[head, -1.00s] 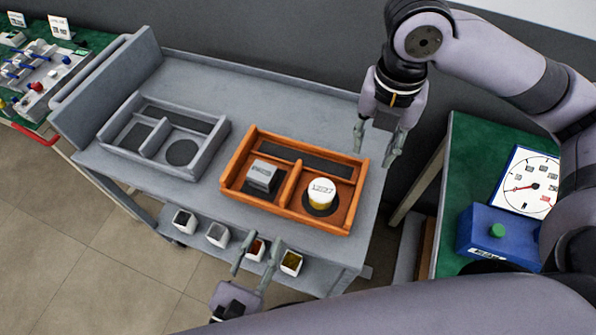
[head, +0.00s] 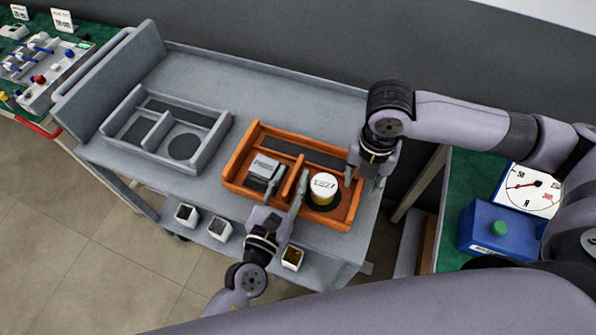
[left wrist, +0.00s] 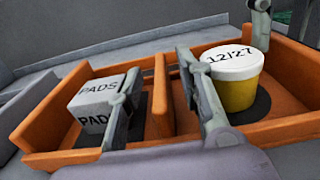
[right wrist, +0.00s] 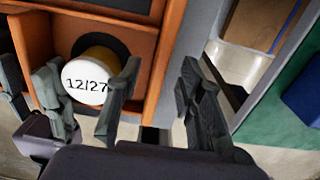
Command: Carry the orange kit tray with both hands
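The orange kit tray (head: 240,157) rests on the grey cart. Its left compartment holds a grey-white box marked PADS (head: 264,167); its right compartment holds a yellow jar (head: 323,188) with a white lid marked 12/27. My left gripper (head: 287,182) is open at the tray's near side, its fingers on either side of the middle divider (left wrist: 161,95) in the left wrist view. My right gripper (head: 365,176) is open at the tray's right end; in the right wrist view its fingers are on either side of the right wall (right wrist: 156,82). Finger contact is unclear.
A grey tray (head: 217,140), empty, sits left on the cart top (head: 240,93). Small white bins (head: 219,228) are on the lower shelf. A green table with a blue box (head: 497,232) and a dial gauge stands right. Another green bench is at far left.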

